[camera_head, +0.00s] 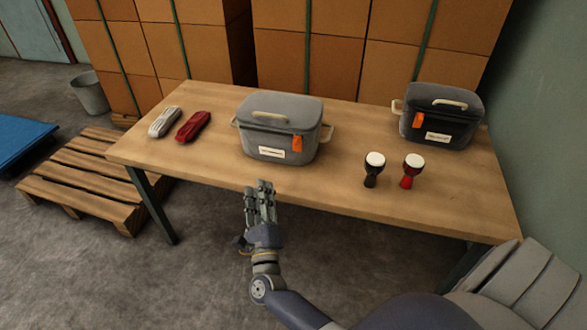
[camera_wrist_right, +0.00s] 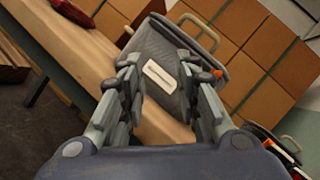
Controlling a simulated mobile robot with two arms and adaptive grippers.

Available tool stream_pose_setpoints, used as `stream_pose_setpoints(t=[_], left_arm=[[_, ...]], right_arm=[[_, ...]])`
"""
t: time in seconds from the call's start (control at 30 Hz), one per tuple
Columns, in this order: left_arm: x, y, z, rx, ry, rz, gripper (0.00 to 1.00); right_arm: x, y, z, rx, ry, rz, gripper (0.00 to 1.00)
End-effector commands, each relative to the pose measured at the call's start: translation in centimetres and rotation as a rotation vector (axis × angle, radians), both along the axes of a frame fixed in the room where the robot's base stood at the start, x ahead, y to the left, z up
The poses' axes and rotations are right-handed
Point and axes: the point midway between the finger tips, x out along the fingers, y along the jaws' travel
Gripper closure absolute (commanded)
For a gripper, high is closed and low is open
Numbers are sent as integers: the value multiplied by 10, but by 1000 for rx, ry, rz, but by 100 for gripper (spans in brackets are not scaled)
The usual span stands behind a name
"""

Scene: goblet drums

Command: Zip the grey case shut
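The grey case (camera_head: 262,130) stands upright near the middle of the table, its lid down. It has a pale handle on top, side handles, a white label and an orange tab (camera_head: 297,144) hanging at its front right. I cannot tell how far its zip is closed. My right gripper (camera_head: 260,186) is open and empty, in front of the table's front edge and short of the case. In the right wrist view the case (camera_wrist_right: 158,50) shows beyond the spread fingers, with the orange tab (camera_wrist_right: 216,74) partly behind the right finger. My left gripper is out of view.
On the table (camera_head: 330,185) stand a black drum (camera_head: 372,172), a red drum (camera_head: 409,172) and a dark case (camera_head: 428,123) with an orange tab. A grey bundle (camera_head: 164,121) and a red one (camera_head: 193,126) lie left. Stacked boxes (camera_head: 310,50) stand behind; a wall is right.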

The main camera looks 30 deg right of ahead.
Motion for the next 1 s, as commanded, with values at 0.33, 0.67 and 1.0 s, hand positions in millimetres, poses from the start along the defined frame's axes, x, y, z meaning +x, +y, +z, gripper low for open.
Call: stream_pose_setpoints(t=[0.33, 0.67, 1.0], left_arm=[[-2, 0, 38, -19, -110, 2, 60], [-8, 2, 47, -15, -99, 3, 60], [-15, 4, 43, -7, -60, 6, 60]], right_arm=[[-22, -51, 22, 507, -487, -111, 70], [-12, -73, 38, 561, -544, -120, 70], [26, -117, 61, 558, -543, -119, 70]])
